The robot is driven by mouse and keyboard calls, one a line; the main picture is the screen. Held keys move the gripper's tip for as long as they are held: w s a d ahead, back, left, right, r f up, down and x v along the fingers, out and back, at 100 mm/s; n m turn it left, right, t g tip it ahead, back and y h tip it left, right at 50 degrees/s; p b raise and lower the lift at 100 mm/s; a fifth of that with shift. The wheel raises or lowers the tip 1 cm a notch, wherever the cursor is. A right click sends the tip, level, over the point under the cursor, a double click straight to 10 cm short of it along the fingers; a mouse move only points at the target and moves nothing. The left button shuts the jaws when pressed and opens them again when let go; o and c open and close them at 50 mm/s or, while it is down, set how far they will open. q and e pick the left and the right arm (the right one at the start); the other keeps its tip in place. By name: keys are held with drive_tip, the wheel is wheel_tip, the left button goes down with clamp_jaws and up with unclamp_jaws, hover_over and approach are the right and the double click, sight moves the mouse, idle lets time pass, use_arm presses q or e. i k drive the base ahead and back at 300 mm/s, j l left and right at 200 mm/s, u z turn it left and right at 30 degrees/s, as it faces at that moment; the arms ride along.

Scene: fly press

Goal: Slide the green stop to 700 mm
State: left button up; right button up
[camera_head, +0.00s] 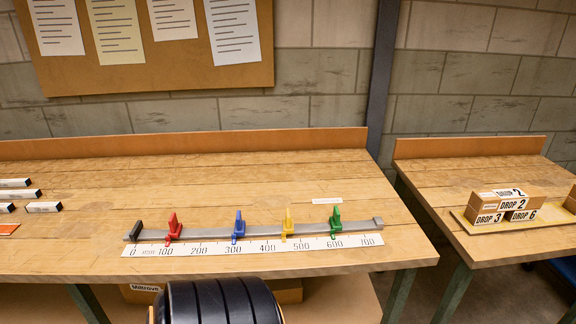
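The green stop (336,219) stands upright on the grey rail (262,230) on the workbench, near the rail's right end. It sits at about the 600 mark of the white millimetre scale (255,246) along the rail's front. The 700 mark (371,240) is to its right, near the rail's grey end block (377,222), and that stretch of rail is clear. A yellow stop (287,223), a blue stop (239,226) and a red stop (174,228) stand further left on the same rail. Neither of my grippers is in view.
A small white label (327,201) lies behind the rail. Several white bars (18,194) lie at the bench's left. A separate bench at right holds a tray (461,218) with boxes marked DROP (503,205). A gap separates the benches. Bench surface (210,182) behind the rail is mostly clear.

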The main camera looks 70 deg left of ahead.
sight(335, 221)
drive_tip(key=u, duration=1.85)
